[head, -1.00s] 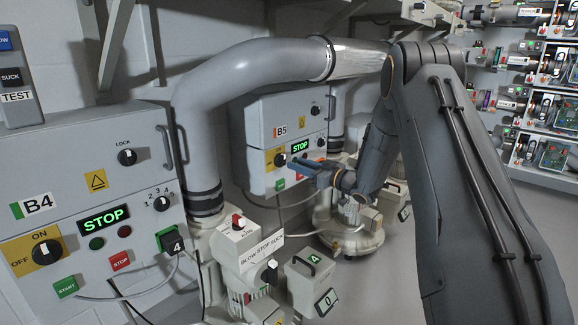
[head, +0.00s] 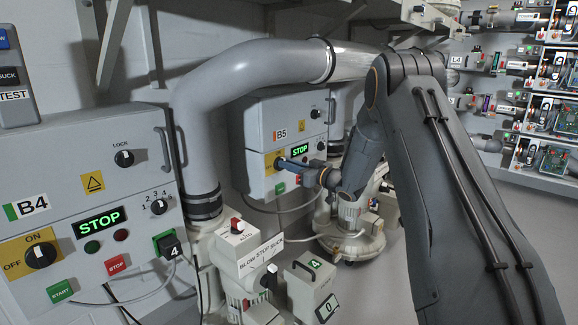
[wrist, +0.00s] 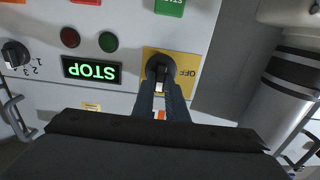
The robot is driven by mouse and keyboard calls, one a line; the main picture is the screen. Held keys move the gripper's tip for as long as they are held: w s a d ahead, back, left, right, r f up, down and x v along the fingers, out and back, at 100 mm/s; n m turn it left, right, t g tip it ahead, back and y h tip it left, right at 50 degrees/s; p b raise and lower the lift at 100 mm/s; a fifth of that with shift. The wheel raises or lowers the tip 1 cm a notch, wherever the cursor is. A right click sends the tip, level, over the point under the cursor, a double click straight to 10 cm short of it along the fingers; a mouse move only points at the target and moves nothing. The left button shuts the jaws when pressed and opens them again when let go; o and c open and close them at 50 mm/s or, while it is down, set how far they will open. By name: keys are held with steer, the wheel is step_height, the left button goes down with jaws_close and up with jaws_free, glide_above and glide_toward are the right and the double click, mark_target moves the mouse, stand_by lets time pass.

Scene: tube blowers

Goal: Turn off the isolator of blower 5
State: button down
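The blower 5 box (head: 258,130), labelled B5, hangs on the wall in the middle of the head view. Its isolator is a black knob (wrist: 159,68) on a yellow plate (wrist: 184,57), upside down in the wrist view. The word OFF shows on the plate; the plate's other side is behind my fingers. The knob's handle looks upright, in line with my fingers, not turned toward OFF. My gripper (wrist: 161,88) is at the knob, its two fingertips on either side of the handle with a gap between the fingers. I cannot tell whether they press on it.
The B5 display (wrist: 91,71) reads STOP, with red and green lamps beside it. The B4 box (head: 85,190) with its own isolator (head: 41,255) is at the left. A large grey pipe (head: 200,125) runs between the boxes. A blow-stop-suck unit (head: 262,255) stands below.

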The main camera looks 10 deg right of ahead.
steer(key=shift+n, duration=0.4)
steer(key=n+p, duration=0.1)
steer(key=n, duration=0.4)
steer(key=n+p, duration=0.1)
steer(key=n, duration=0.5)
steer(key=f+n+p, duration=0.1)
steer(key=n, duration=0.4)
steer(key=shift+s+a+n, duration=0.3)
steer(key=shift+a+n, duration=0.1)
steer(key=shift+n, duration=0.3)
steer(key=c, duration=1.8)
jaws_free()
steer(key=shift+o, duration=0.2)
steer(key=p+v, duration=0.2)
steer(key=v, duration=0.5)
steer(key=shift+s+d, duration=0.25)
steer(key=shift+s, duration=0.05)
